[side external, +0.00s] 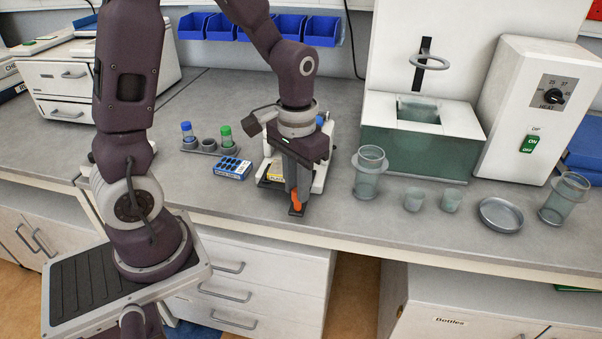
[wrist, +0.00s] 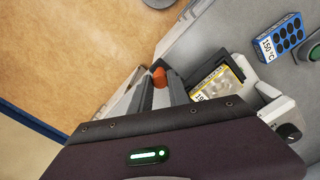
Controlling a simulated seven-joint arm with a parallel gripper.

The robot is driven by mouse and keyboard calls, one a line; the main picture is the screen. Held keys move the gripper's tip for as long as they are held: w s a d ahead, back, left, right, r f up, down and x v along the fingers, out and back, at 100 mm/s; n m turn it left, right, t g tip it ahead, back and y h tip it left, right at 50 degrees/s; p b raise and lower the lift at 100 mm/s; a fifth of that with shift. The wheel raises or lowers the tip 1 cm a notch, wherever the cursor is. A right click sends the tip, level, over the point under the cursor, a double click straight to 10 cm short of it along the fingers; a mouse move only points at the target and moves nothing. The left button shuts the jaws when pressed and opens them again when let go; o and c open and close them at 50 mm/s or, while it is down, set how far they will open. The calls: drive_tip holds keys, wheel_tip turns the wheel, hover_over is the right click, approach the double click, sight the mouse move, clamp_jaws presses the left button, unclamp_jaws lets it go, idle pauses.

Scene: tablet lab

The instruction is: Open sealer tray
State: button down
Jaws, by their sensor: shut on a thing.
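The sealer (side external: 319,166) is a small white machine on the bench, partly hidden behind my gripper and wrist. Its tray (side external: 272,172) is dark with a yellow label and shows at the sealer's front. In the wrist view the tray (wrist: 216,84) lies just right of my fingers. An orange handle (side external: 297,200) sticks out toward the bench's front edge. My gripper (side external: 296,205) points down and is shut on this handle. In the wrist view the orange handle (wrist: 159,76) shows between my fingertips. Much of the handle is hidden by the fingers.
A blue tablet block (side external: 232,168) lies left of the sealer, near a rack (side external: 208,148) with blue- and green-capped vials. A glass cylinder (side external: 369,172), beakers (side external: 413,199) and a dish (side external: 501,215) stand right. The bench's front edge is close to my gripper.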

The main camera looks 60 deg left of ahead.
drive_tip(key=c, duration=1.3)
unclamp_jaws()
drive_tip(key=shift+o, duration=0.2)
wheel_tip(320, 180, up, 7)
drive_tip(key=shift+r, duration=0.1)
drive_tip(key=s+d+r+m+t, duration=0.1)
drive_tip(key=s+d+r+t, duration=0.1)
drive_tip(key=s+r, duration=0.2)
drive_tip(key=s+d+r+m+t, duration=0.1)
drive_tip(key=s+d+r+t, duration=0.1)
drive_tip(key=s, duration=0.6)
drive_tip(key=shift+s+r+t, duration=0.4)
drive_tip(key=shift+r+t, duration=0.4)
drive_tip(key=shift+r, duration=0.1)
